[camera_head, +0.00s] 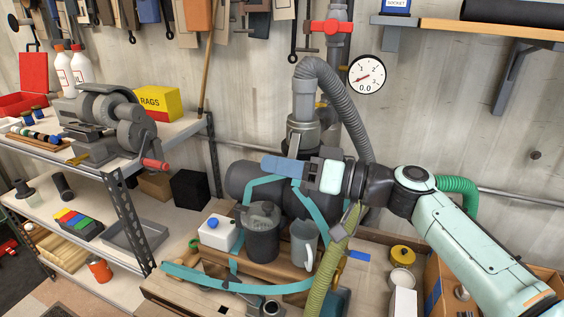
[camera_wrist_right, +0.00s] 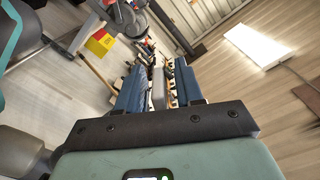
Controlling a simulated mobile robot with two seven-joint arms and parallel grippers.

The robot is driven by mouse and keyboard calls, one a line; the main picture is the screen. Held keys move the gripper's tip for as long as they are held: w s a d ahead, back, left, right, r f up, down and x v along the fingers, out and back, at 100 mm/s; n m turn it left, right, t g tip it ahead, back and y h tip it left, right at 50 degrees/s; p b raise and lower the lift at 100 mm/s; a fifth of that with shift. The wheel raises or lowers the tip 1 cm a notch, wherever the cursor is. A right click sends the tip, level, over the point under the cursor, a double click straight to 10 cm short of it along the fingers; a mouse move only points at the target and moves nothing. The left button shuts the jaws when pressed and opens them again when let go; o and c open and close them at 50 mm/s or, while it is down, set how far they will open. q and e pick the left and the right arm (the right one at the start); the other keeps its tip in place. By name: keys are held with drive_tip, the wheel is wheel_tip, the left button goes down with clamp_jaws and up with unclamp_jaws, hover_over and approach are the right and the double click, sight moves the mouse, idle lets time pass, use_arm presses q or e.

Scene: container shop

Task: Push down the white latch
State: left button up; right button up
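I cannot make out a white latch for certain in either view. My right gripper (camera_head: 272,165) reaches in from the right above a dark grey cylindrical tank (camera_head: 240,182), its blue fingers pointing left. In the right wrist view, the two blue fingers of the right gripper (camera_wrist_right: 158,75) stand apart. My left gripper is not in view.
Below the gripper stand a dark lidded pot (camera_head: 262,235), a grey pitcher (camera_head: 304,245) and a white container with a blue cap (camera_head: 216,233). A ribbed grey hose (camera_head: 345,95) rises behind. A shelf with a yellow rags box (camera_head: 157,103) stands left.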

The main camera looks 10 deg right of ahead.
clamp_jaws()
drive_tip(key=shift+w+d+f+n+b, duration=0.15)
drive_tip(key=shift+w+f+n+b, duration=0.25)
drive_tip(key=shift+b, duration=0.8)
use_arm(q)
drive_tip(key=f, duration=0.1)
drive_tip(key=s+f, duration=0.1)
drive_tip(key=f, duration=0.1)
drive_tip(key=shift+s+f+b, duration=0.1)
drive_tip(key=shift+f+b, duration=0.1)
drive_tip(key=shift+b, duration=0.2)
use_arm(e)
drive_tip(key=shift+r+n, duration=0.2)
drive_tip(key=shift+n, duration=0.4)
unclamp_jaws()
